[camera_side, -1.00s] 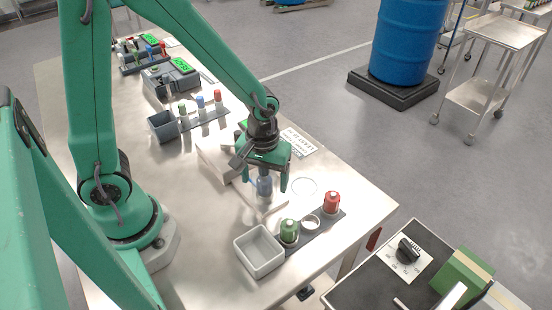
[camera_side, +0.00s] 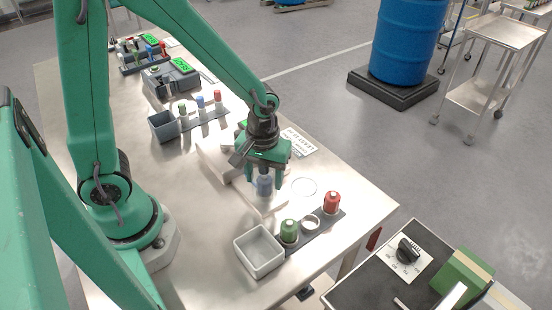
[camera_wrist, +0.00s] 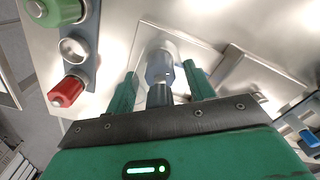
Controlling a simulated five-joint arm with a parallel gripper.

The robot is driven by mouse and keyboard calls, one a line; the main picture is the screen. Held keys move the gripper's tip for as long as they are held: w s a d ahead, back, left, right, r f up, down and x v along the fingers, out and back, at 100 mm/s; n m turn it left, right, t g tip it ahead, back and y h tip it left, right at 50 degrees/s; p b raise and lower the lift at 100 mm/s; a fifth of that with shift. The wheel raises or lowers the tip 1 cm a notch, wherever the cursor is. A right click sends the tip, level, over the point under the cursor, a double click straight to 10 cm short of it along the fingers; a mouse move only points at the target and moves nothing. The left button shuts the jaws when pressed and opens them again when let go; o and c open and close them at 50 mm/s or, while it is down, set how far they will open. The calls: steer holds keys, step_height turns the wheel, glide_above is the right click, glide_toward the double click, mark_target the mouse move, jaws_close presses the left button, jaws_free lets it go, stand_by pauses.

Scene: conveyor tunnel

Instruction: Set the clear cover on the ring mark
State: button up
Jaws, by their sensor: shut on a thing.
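The clear cover (camera_side: 263,187) is hard to make out; it shows as a faint see-through shape around a blue-grey piece below my gripper. It also shows in the wrist view (camera_wrist: 163,62), between the fingers. My gripper (camera_side: 265,182) points down with a finger on each side and is shut on the cover; the exact contact is hard to see. The cover stands upright at the pale plate. The ring mark (camera_side: 304,187) is a thin pale circle on the bare table, to the right of my gripper, with nothing on it.
A dark strip (camera_side: 325,222) in front holds a green-capped piece (camera_side: 289,231), a white ring (camera_side: 310,222) and a red piece (camera_side: 332,202). An empty grey bin (camera_side: 259,252) stands beside it. A printed card (camera_side: 298,142) lies behind the ring mark.

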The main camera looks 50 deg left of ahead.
mark_target(269, 174)
steer(key=shift+r, duration=0.25)
steer(key=shift+r, duration=0.35)
steer(key=shift+r, duration=0.7)
steer(key=shift+r, duration=3)
steer(key=shift+d, duration=0.1)
steer(key=shift+w+d, duration=0.2)
steer(key=shift+d, duration=0.3)
steer(key=w+d, duration=0.2)
steer(key=d, duration=0.8)
steer(key=shift+w+a+f, duration=1.3)
steer(key=shift+a+f, duration=0.1)
steer(key=shift+f, duration=0.35)
steer(key=shift+w+a+f, duration=1.35)
steer(key=shift+a+f, duration=0.05)
steer(key=shift+f, duration=0.3)
steer(key=shift+w+a+f, duration=1.3)
steer(key=shift+a+f, duration=0.1)
steer(key=shift+f, duration=0.35)
